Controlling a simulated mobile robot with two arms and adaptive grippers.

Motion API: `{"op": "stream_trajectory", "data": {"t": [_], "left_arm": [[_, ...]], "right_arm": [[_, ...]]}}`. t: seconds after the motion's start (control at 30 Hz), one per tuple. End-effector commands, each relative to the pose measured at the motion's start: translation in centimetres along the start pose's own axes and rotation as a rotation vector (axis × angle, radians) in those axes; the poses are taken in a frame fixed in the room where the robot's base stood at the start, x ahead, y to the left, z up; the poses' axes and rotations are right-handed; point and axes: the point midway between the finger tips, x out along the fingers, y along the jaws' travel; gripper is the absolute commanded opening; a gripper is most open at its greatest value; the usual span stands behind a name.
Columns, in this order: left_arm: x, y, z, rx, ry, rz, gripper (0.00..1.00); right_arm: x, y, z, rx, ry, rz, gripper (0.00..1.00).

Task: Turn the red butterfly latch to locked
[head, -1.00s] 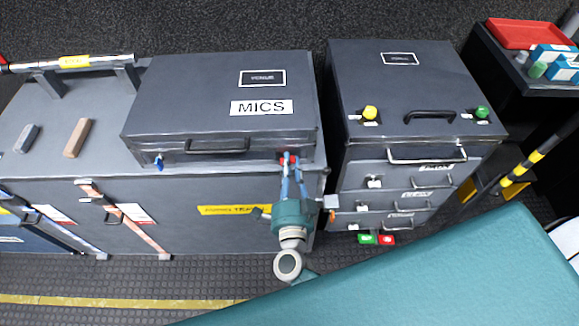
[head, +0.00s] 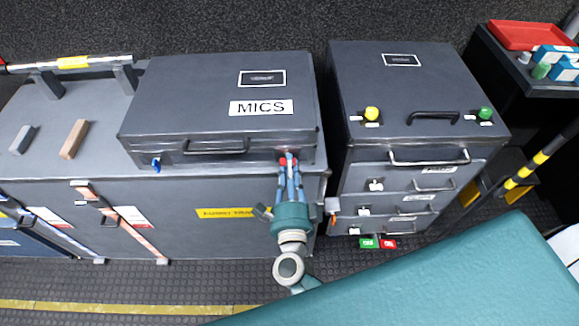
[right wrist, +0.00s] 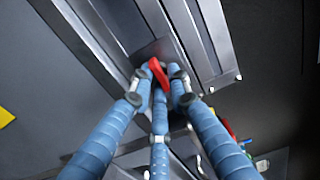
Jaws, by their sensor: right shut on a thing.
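The red butterfly latch (right wrist: 158,72) is on the front of the dark grey MICS case (head: 222,100), near its right end. In the head view only a bit of the red latch (head: 283,161) shows beside the fingertips. My right gripper (head: 290,162) reaches up to it from below. In the right wrist view its blue fingers (right wrist: 160,80) are closed around the latch from both sides, with a third finger below. The latch looks tilted in that view. A blue latch (head: 156,165) is at the case's left end. My left gripper is not in view.
The MICS case lies on a larger grey trunk (head: 150,215). A drawer cabinet (head: 400,130) with yellow (head: 371,114) and green (head: 486,113) knobs stands close on the right. Two small blocks lie on the trunk's left top. A black-and-yellow pole (head: 540,157) leans at right.

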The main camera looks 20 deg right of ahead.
Motion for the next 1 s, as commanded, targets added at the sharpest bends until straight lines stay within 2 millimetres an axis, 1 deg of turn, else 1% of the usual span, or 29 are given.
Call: {"op": "stream_trajectory", "data": {"t": [0.03, 0.2, 0.23, 0.27, 0.3, 0.57, 0.67, 0.77, 1.0], "left_arm": [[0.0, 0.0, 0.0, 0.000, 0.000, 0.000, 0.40], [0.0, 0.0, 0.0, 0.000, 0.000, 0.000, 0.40], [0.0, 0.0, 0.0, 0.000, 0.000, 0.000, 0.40], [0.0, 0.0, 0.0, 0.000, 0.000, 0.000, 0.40], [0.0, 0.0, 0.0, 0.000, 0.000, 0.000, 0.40], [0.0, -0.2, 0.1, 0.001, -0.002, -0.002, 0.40], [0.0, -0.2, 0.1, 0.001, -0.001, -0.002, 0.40], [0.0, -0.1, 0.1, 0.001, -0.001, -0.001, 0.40], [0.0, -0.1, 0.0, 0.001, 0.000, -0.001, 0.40]], "right_arm": [[-0.2, 0.7, -0.1, 0.001, 0.000, 0.013, 0.00], [-0.3, 0.7, -0.1, 0.001, -0.001, 0.014, 0.00], [-0.3, 0.7, -0.1, 0.001, -0.001, 0.014, 0.23], [-0.3, 0.7, -0.1, 0.000, -0.001, 0.014, 0.28], [-0.2, 0.7, -0.1, 0.000, -0.001, 0.013, 0.31], [-0.2, 0.3, 0.0, 0.000, -0.001, 0.007, 0.31], [-0.8, 0.4, 0.0, -0.002, -0.001, 0.007, 0.31], [-2.3, 0.4, -0.1, -0.001, -0.001, 0.009, 0.31], [-7.5, 0.5, -0.1, -0.001, -0.002, 0.012, 0.31]]}}
